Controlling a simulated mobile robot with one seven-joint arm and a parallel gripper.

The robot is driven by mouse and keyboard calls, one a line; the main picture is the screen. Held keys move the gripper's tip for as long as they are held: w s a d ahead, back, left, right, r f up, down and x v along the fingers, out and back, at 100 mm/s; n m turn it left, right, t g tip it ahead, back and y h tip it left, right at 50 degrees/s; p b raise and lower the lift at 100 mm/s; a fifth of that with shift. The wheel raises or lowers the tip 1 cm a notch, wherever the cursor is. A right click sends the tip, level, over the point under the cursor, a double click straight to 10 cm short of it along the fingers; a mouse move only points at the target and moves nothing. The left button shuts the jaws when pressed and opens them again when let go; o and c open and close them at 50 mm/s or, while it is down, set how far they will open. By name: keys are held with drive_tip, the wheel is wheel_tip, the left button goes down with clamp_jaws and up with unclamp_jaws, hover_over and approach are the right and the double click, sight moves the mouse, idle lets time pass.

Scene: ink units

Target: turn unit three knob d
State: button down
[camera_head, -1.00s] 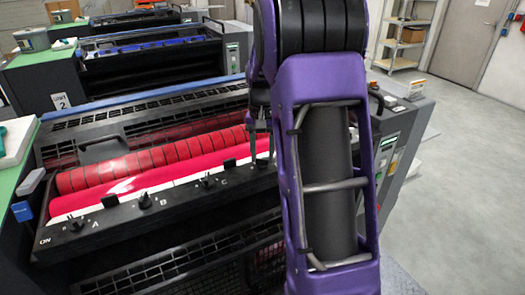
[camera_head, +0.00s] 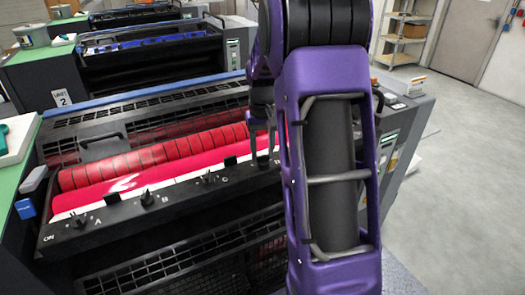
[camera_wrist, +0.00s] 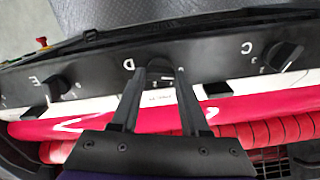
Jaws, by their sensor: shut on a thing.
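Knob D (camera_wrist: 162,66) is a dark knob on the black control strip of the near ink unit, by the white letter D in the wrist view. The two dark fingers of my gripper (camera_wrist: 163,72) are shut on it, one on each side. Its exact angle is hard to tell, dark on dark. In the head view my gripper (camera_head: 262,150) reaches down to the strip beside my purple arm, which hides knob D there. Knob C (camera_wrist: 284,55) is to the right and knob E (camera_wrist: 57,87) to the left in the wrist view.
Knobs A (camera_head: 80,220), B (camera_head: 147,198) and C (camera_head: 208,177) line the strip in the head view. A red ink roller (camera_head: 150,160) lies behind it. A unit labelled 2 (camera_head: 62,98) stands farther back. Open floor (camera_head: 465,200) lies to the right.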

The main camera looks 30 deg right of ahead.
drive_tip(key=shift+c, duration=2)
unclamp_jaws()
drive_tip(key=shift+r, duration=0.15)
wheel_tip(320, 180, up, 17)
drive_tip(key=shift+p, duration=0.45)
drive_tip(key=shift+r, duration=0.1)
